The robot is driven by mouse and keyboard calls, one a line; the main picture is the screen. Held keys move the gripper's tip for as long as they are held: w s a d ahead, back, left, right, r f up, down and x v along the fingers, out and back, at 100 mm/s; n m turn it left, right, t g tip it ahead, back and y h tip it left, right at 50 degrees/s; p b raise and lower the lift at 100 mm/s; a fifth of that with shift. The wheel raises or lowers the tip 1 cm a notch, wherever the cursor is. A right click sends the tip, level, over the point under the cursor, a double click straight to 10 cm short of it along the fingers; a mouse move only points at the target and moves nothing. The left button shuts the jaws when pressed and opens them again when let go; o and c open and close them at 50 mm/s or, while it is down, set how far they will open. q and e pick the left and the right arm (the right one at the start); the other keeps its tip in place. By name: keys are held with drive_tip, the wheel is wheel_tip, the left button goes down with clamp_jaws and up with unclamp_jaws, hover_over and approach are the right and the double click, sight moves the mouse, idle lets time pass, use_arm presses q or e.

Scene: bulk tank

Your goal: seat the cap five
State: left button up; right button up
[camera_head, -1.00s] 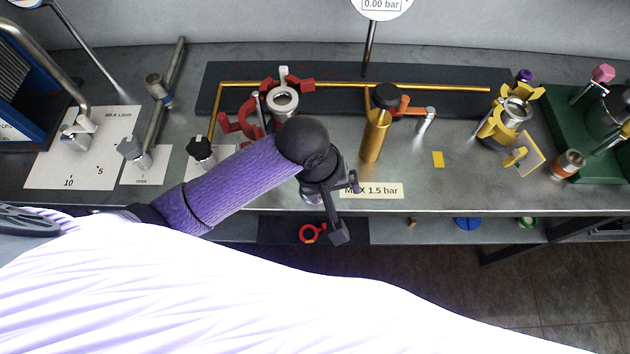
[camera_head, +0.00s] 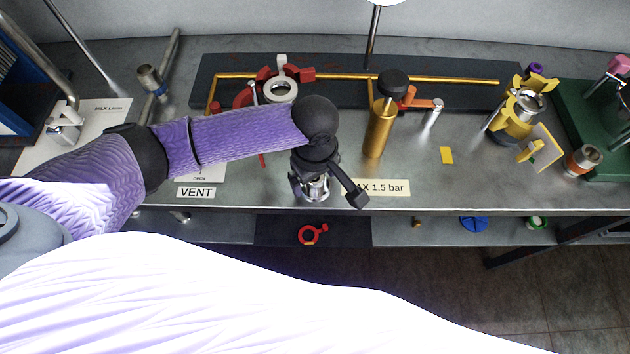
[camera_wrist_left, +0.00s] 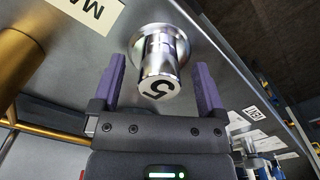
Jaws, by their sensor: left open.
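Cap five is a shiny metal cylinder with a wide round flange and a black 5 on its end face. In the left wrist view, cap five (camera_wrist_left: 160,72) stands on the grey bench with its flange against the surface. My left gripper (camera_wrist_left: 160,78) is open, with one purple finger on each side of the cap and visible gaps between. In the head view, my left gripper (camera_head: 325,184) is over the bench's front part, and cap five (camera_head: 317,190) shows partly beneath it. My right gripper is not in view.
A MAX 1.5 bar label (camera_head: 385,188) lies right of the cap. Behind it stand a brass cylinder with a black knob (camera_head: 379,128) and a metal ring with red clamp parts (camera_head: 279,90). A yellow clamp fitting (camera_head: 520,105) stands right. The bench's front edge is close.

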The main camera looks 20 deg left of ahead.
use_arm(q)
drive_tip(key=shift+r, duration=0.1)
clamp_jaws()
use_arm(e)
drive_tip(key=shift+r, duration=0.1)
